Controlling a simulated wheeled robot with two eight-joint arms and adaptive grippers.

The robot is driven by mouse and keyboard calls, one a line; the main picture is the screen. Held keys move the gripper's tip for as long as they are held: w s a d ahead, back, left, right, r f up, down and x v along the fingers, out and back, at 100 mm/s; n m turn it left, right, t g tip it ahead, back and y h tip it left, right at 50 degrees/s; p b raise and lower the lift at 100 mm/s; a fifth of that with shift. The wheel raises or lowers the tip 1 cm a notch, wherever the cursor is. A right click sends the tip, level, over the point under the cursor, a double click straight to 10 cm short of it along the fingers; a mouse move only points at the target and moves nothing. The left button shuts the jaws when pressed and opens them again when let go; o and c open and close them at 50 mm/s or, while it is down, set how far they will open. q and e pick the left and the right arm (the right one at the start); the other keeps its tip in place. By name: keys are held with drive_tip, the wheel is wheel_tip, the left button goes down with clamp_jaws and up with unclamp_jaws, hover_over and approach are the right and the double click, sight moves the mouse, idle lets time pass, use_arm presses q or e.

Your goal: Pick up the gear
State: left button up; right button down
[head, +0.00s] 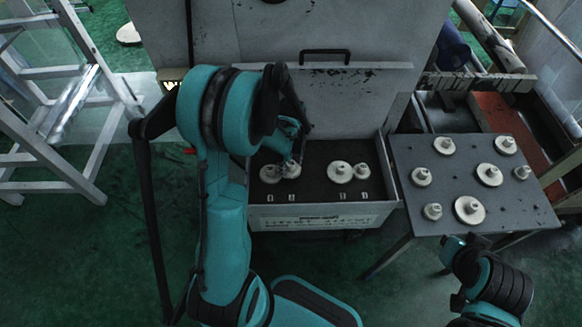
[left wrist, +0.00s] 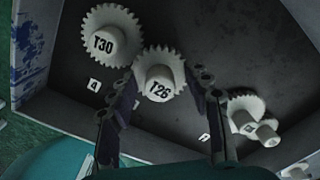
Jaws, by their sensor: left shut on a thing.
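A white gear marked T26 (left wrist: 160,85) stands between the two fingers of my left gripper (left wrist: 165,92) in the left wrist view. The fingers are shut on its hub. In the head view my left gripper (head: 289,160) reaches down into the open drawer, over the gear, which is partly covered. A larger white gear marked T30 (left wrist: 112,40) lies beside it, close to or touching it. In the head view that gear (head: 269,174) is just left of the gripper.
The drawer (head: 310,217) also holds two gears (head: 340,172) on its right side. A grey table (head: 425,200) on the right carries several white gears. A white ladder-like frame (head: 50,150) stands left.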

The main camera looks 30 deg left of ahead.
use_arm(q)
drive_tip(key=s+d+r+p, duration=0.1)
drive_tip(key=d+r+p, duration=0.2)
drive_tip(key=d+r, duration=0.5)
drive_tip(key=shift+s+d, duration=0.15)
drive_tip(key=shift+d, duration=1.7)
